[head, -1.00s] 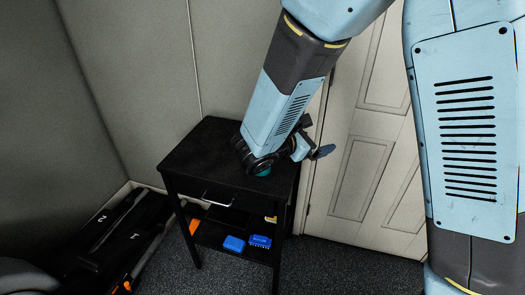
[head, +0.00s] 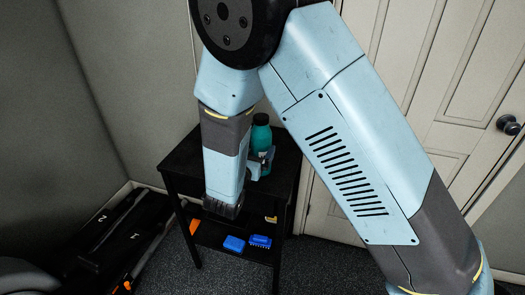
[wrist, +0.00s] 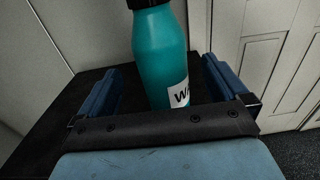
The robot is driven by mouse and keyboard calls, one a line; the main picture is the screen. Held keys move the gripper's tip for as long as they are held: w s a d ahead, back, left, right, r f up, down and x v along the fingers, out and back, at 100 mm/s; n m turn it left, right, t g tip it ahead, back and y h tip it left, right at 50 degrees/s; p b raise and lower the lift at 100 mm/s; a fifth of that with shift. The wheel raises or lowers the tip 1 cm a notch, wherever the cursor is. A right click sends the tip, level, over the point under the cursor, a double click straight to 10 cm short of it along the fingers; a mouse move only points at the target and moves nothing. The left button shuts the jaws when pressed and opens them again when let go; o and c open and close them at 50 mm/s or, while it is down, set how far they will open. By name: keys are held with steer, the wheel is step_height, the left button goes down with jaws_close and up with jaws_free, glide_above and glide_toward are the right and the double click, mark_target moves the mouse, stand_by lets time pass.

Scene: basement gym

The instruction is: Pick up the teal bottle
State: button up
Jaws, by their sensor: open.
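The teal bottle (head: 261,136) with a dark cap stands upright on the black side table (head: 181,159). In the head view my arm hides its left and lower parts. In the wrist view the bottle (wrist: 160,58) stands between the two blue fingers, with a white label low on its right side. My gripper (wrist: 160,88) is open, one finger on each side of the bottle, with a gap showing on both sides. In the head view my gripper is mostly hidden behind the wrist, with a pale blue part beside the bottle.
Walls stand close behind and left of the table. A panelled door (head: 446,90) is at the right. Black cases (head: 115,225) lie on the floor at left.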

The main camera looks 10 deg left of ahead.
steer(key=w, duration=0.8)
steer(key=shift+d+f, duration=0.35)
steer(key=shift+d, duration=0.05)
steer(key=shift+c, duration=0.3)
steer(key=c, duration=1)
steer(key=shift+r, duration=0.1)
